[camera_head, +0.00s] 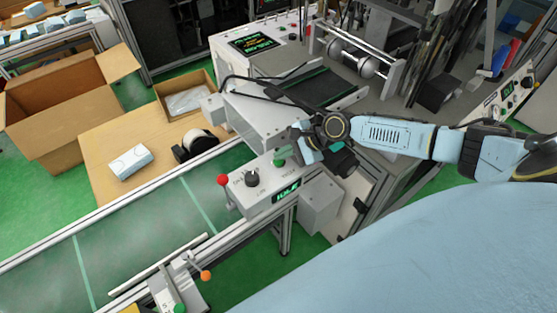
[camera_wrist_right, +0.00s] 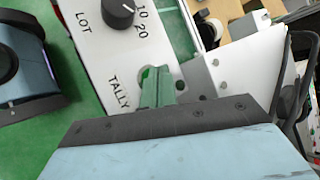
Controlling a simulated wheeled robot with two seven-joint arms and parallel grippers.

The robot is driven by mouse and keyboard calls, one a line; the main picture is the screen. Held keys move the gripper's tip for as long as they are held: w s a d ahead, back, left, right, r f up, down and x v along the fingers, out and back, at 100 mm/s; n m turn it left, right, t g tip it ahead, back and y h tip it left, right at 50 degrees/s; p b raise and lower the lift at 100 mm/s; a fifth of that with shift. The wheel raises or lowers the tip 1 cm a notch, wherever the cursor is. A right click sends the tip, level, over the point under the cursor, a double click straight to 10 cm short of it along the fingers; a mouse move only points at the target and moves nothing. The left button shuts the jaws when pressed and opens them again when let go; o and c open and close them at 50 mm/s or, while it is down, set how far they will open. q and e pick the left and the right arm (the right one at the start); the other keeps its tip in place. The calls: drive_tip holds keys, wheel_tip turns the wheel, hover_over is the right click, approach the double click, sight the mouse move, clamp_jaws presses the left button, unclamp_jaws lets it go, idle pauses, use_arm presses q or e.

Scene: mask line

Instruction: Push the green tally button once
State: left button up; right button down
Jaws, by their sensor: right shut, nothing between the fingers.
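The green tally button (camera_head: 279,162) is on the top of a white control box (camera_head: 240,198) at the end of the conveyor. My left gripper is not in view.
The control box also carries a black LOT knob (camera_head: 252,179), a red button (camera_head: 222,180) and a lit display (camera_head: 286,192). A white machine housing (camera_head: 245,110) rises just behind. The green conveyor belt (camera_head: 150,220) runs to the left. A cardboard box (camera_head: 50,125) stands far left.

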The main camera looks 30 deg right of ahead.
sight(283, 161)
drive_tip(key=shift+f, duration=0.45)
idle(0.6)
drive_tip(key=shift+r+p, duration=0.9)
wheel_tip(283, 161, up, 5)
drive_tip(key=p, duration=0.5)
drive_tip(key=shift+p, duration=0.35)
